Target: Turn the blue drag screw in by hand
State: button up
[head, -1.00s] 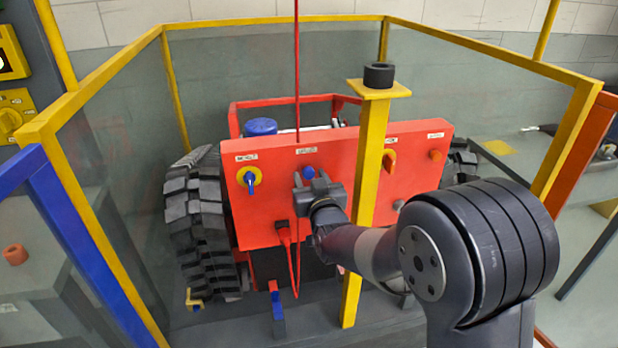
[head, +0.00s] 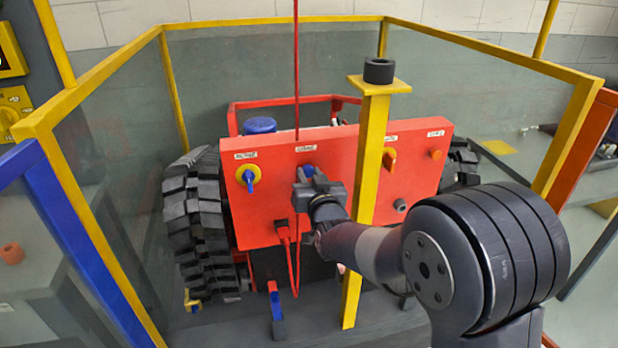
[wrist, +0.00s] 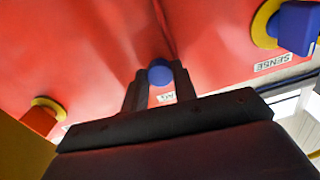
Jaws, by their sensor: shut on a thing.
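The blue drag screw (head: 307,170) is a small round blue knob on the red panel (head: 280,205), below a small white label. In the wrist view the blue drag screw (wrist: 160,73) sits between the tips of my gripper (wrist: 157,82). In the head view my gripper (head: 308,186) reaches the panel from the front right and partly covers the knob. Its two fingers are shut on the knob, one on each side. The screw's shaft is hidden.
A blue-handled switch on a yellow disc (head: 248,178) is left of the knob. An orange switch (head: 389,159) and an orange knob (head: 435,154) are to the right. A yellow post (head: 368,200) stands close beside my arm. A red cable (head: 297,80) hangs in front of the panel.

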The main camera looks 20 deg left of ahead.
jog(key=m+b, duration=0.6)
jog(key=b, duration=0.1)
jog(key=shift+f+m, duration=0.35)
jog(key=shift+m, duration=0.05)
jog(key=shift+r+m+b, duration=0.3)
jog(key=shift+m+b, duration=0.1)
jog(key=shift+m, duration=0.4)
jog(key=shift+f+m+b, duration=0.3)
jog(key=shift+m+b, duration=0.3)
jog(key=shift+b, duration=0.5)
jog(key=m+b, duration=0.5)
jog(key=b, duration=0.1)
jog(key=m+b, duration=0.1)
jog(key=m, duration=0.1)
jog(key=shift+r+m+b, duration=0.1)
jog(key=shift+m+b, duration=0.2)
jog(key=shift+m, duration=0.1)
jog(key=shift+r+m, duration=0.15)
jog(key=shift+m, duration=0.25)
